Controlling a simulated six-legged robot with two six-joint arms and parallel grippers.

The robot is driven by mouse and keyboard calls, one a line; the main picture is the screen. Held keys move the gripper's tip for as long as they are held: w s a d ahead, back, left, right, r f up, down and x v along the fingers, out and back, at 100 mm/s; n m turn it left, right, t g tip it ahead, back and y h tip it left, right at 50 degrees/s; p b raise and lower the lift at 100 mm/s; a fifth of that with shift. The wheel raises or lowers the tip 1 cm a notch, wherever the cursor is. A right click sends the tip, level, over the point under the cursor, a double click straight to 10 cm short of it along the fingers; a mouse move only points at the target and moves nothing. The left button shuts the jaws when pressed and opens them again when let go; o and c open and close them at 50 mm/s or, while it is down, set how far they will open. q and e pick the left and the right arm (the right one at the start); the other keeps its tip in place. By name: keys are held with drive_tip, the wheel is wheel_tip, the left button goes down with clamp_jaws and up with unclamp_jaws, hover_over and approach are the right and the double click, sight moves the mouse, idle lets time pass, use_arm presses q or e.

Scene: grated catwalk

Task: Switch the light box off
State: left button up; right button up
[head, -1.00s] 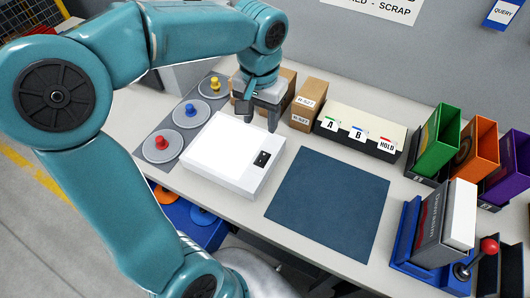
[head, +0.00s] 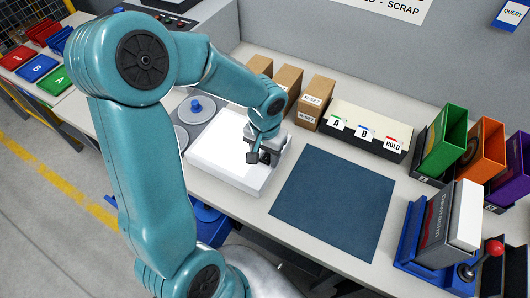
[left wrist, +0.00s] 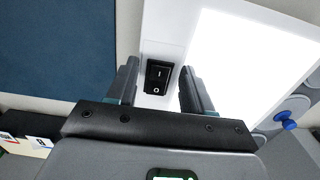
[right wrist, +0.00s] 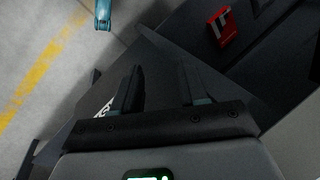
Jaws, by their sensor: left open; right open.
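The light box (head: 228,178) is a white box on the bench with a brightly glowing top panel. In the left wrist view the glowing panel (left wrist: 250,65) fills the right side. Its black rocker switch (left wrist: 158,77), marked I and O, shows between my left fingers. My left gripper (head: 262,157) is open over the switch end of the box and partly hides the switch in the head view. In the left wrist view the left gripper (left wrist: 157,90) straddles the switch; I cannot tell if it touches. My right gripper (right wrist: 160,92) is open and empty, away from the box.
A dark blue mat (head: 332,200) lies right of the box. Small cartons (head: 315,102) and a card file box (head: 365,132) stand behind. Coloured bins (head: 443,140) and a red-knobbed lever (head: 494,248) are at right. A blue-knobbed disc (head: 196,107) lies beyond the box.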

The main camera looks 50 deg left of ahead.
use_arm(q)
drive_tip(key=shift+a, duration=0.1)
drive_tip(key=shift+w, duration=0.1)
clamp_jaws()
drive_tip(key=shift+w+r+g+p, duration=0.15)
drive_tip(key=shift+r+g+p, duration=0.25)
drive_tip(key=shift+g+p, duration=0.55)
drive_tip(key=shift+w+a+f+g+h+p, duration=0.15)
drive_tip(key=shift+w+g+h+p, duration=0.2)
drive_tip(key=shift+p, duration=0.6)
drive_tip(key=shift+s, duration=0.1)
unclamp_jaws()
